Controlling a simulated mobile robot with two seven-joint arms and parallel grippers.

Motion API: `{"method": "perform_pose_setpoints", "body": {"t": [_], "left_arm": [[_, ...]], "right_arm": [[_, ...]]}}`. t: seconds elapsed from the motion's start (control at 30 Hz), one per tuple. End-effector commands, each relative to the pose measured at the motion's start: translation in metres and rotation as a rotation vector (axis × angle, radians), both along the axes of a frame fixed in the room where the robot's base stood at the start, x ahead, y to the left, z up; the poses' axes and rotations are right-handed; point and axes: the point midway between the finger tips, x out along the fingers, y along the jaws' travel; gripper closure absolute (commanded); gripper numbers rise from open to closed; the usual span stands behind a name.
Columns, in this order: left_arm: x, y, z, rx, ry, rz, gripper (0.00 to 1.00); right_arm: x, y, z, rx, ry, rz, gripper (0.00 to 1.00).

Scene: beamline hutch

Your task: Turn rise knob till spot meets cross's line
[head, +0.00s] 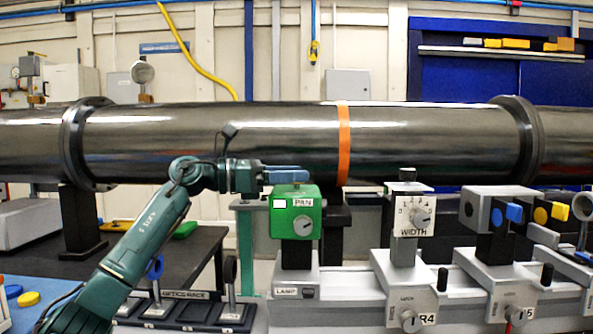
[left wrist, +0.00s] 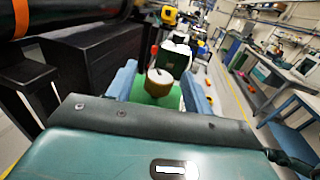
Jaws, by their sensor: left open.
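A green box (head: 295,211) with a PAN label and a grey dial (head: 302,225) stands on the rail. My left gripper (head: 299,174) is just above the box's top, its blue fingers pointing right. In the left wrist view the gripper (left wrist: 159,92) is open, with a round brown knob with a pale top (left wrist: 159,82) between its fingers. This knob stands over a green surface (left wrist: 148,99); I see no label on it and cannot tell whether the fingers touch it. In the head view it is hidden. No spot or cross shows. My right gripper is out of view.
A large dark pipe (head: 260,140) runs close behind the left gripper. To the right stand a WIDTH unit (head: 409,217) and a unit with blue and yellow knobs. A labelled rack (head: 185,311) and dark table (head: 198,246) lie left, below the arm.

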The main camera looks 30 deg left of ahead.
Motion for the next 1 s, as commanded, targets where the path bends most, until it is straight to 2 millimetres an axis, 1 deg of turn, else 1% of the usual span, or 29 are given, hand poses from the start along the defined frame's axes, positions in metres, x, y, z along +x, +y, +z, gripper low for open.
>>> {"method": "perform_pose_setpoints", "body": {"t": [0.03,0.13,0.43,0.47,0.9,1.0], "left_arm": [[0.0034,-0.0040,0.0011,-0.001,-0.001,-0.001,0.49],[0.0074,-0.0079,0.0009,-0.001,-0.001,0.000,0.49],[0.0089,-0.0095,0.0001,0.000,0.000,0.000,0.49],[0.0089,-0.0095,0.0001,0.000,0.000,0.000,0.50],[0.0086,-0.0092,0.0001,0.000,0.000,0.000,0.86],[0.0087,-0.0091,0.0001,0.000,0.000,0.001,0.93]], "right_arm": [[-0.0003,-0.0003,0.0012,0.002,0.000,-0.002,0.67],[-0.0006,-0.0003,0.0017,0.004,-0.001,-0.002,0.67],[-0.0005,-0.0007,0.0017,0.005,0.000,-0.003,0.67],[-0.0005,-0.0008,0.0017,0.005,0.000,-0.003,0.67],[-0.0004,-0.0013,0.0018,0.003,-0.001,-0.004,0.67],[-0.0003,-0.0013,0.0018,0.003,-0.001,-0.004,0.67]]}}
